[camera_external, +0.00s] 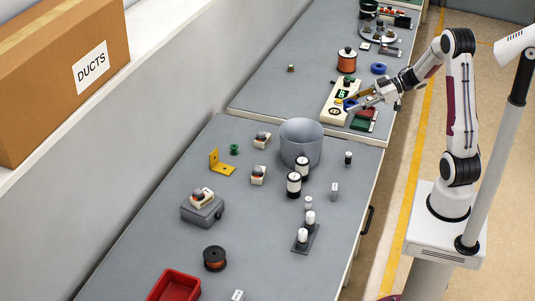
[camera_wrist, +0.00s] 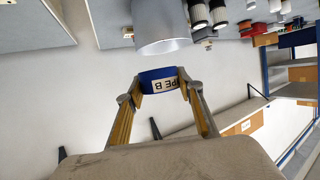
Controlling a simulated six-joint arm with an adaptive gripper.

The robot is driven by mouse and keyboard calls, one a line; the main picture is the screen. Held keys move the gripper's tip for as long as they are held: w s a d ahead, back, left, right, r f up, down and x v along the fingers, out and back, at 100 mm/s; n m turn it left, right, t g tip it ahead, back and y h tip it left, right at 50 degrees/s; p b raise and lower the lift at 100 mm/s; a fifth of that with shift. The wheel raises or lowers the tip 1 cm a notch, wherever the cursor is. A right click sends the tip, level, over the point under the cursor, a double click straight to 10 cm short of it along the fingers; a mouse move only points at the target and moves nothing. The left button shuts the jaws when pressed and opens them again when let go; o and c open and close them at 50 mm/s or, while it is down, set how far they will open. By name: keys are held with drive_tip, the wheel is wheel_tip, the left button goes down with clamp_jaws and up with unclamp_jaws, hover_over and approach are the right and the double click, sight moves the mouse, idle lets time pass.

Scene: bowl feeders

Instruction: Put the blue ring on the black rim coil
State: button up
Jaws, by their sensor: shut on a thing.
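My gripper (camera_external: 356,101) is above the right edge of the far table, near a cream control box. It is shut on a blue ring (camera_wrist: 157,74), seen in the wrist view as a curved blue band with a pale label reading "PE B". In the external view only a small blue patch shows at the fingertips. Another copper-coloured coil (camera_external: 347,60) stands on the far table. A second blue ring (camera_external: 378,68) lies beside that coil.
A grey bowl (camera_external: 300,143) stands at the back of the near table, with black-and-white cylinders in front. A grey box (camera_external: 202,209), yellow bracket (camera_external: 221,164) and red bin (camera_external: 174,286) are also there. Bare table surrounds the near coil.

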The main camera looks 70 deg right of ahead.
drive_tip(key=shift+r, duration=0.5)
drive_tip(key=w+a+r, duration=0.1)
drive_tip(key=w+a, duration=0.4)
drive_tip(key=w, duration=0.4)
drive_tip(key=w+a+r, duration=0.1)
drive_tip(key=w+a, duration=0.3)
drive_tip(key=w, duration=0.5)
drive_tip(key=w+a, duration=0.6)
drive_tip(key=a, duration=0.3)
drive_tip(key=w+a, duration=0.5)
drive_tip(key=a, duration=0.3)
drive_tip(key=w+a+n+y, duration=0.1)
drive_tip(key=w+a, duration=0.1)
drive_tip(key=a, duration=2.2)
drive_tip(key=s+a+f+n+g+y, duration=0.1)
drive_tip(key=s+a, duration=0.2)
drive_tip(key=a, duration=0.6)
drive_tip(key=s+a+f, duration=0.1)
drive_tip(key=s+a, duration=0.3)
drive_tip(key=a, duration=0.4)
drive_tip(key=shift+g, duration=0.3)
drive_tip(key=f, duration=0.2)
drive_tip(key=a+f, duration=0.1)
drive_tip(key=f, duration=0.2)
drive_tip(key=shift+f, duration=0.1)
